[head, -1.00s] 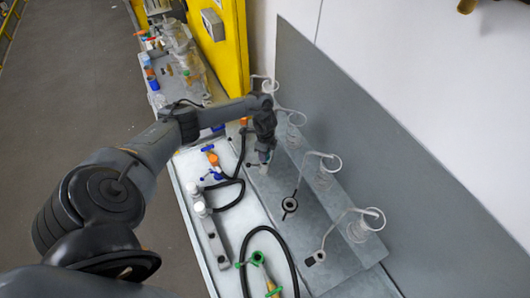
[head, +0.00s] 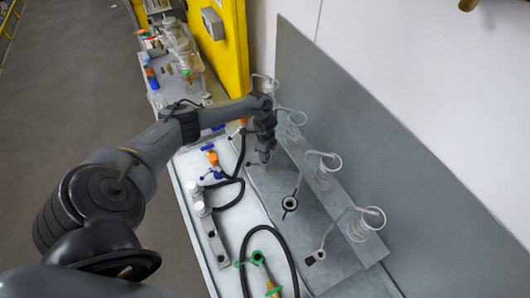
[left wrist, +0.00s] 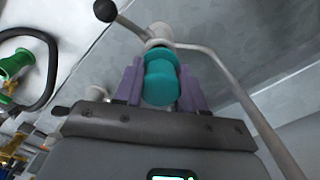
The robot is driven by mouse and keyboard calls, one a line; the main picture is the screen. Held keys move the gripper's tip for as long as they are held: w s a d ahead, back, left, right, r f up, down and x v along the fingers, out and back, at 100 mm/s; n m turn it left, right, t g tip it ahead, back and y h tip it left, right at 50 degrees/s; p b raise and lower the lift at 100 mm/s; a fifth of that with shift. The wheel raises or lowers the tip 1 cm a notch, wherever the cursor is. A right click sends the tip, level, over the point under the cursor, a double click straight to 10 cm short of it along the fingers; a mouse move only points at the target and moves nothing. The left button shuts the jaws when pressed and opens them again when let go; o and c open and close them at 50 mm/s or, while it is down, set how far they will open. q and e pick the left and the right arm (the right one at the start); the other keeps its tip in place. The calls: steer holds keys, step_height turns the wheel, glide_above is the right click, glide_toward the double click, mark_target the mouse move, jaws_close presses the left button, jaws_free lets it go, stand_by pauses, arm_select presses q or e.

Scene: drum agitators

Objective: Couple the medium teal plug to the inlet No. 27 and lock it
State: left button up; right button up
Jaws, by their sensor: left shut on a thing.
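My left gripper (head: 264,157) is over the grey sloped panel, beside the wall-side row of inlets. In the left wrist view the left gripper (left wrist: 160,88) has its purple fingers shut on the teal plug (left wrist: 161,84), one on each side. A pale inlet with a ring (left wrist: 158,36) lies directly beyond the plug's far end, in line with it. I cannot tell whether the plug is seated in it. A bent grey rod with a black ball knob (left wrist: 105,11) runs by the inlet. No inlet number is legible. My right gripper is not in view.
Wire loop arms with rings, such as this one (head: 333,161), stand along the panel. Green (head: 257,257) and orange (head: 213,159) fittings and black hoses (head: 292,262) lie on the white bench at left. A yellow post (head: 228,52) stands behind.

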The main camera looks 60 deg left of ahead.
arm_select(q)
steer(key=shift+f+b, duration=0.6)
steer(key=shift+f, duration=0.4)
steer(key=shift+f+b, duration=0.4)
stand_by(0.4)
steer(key=o, duration=1.1)
steer(key=shift+o, duration=0.3)
steer(key=shift+r, duration=0.15)
